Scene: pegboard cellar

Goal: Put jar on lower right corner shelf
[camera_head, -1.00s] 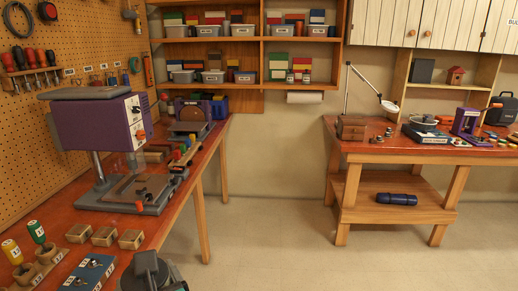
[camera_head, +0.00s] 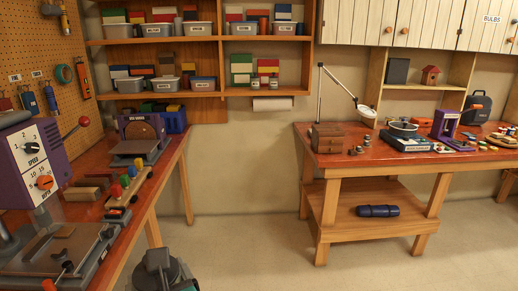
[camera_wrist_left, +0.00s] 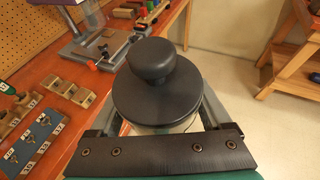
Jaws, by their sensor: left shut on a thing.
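The jar shows in the left wrist view with a wide dark lid (camera_wrist_left: 158,97) and a round knob on top. Only a strip of its pale body shows below the lid. My left gripper (camera_wrist_left: 165,122) is shut on the jar, with a finger on each side. In the head view the jar's dark lid (camera_head: 157,266) shows at the bottom edge, in front of the left bench. The wooden corner shelf (camera_head: 220,93) hangs on the back wall, apart from the jar. Its lower right compartment holds coloured boxes (camera_head: 241,68) and small jars. My right gripper is not in view.
The left bench (camera_head: 150,205) carries a purple machine (camera_head: 27,155), a disc sander (camera_head: 140,135) and a rack with coloured knobs. A second bench (camera_head: 390,158) with a lamp and a blue roll on its lower shelf stands right. Open floor lies between them.

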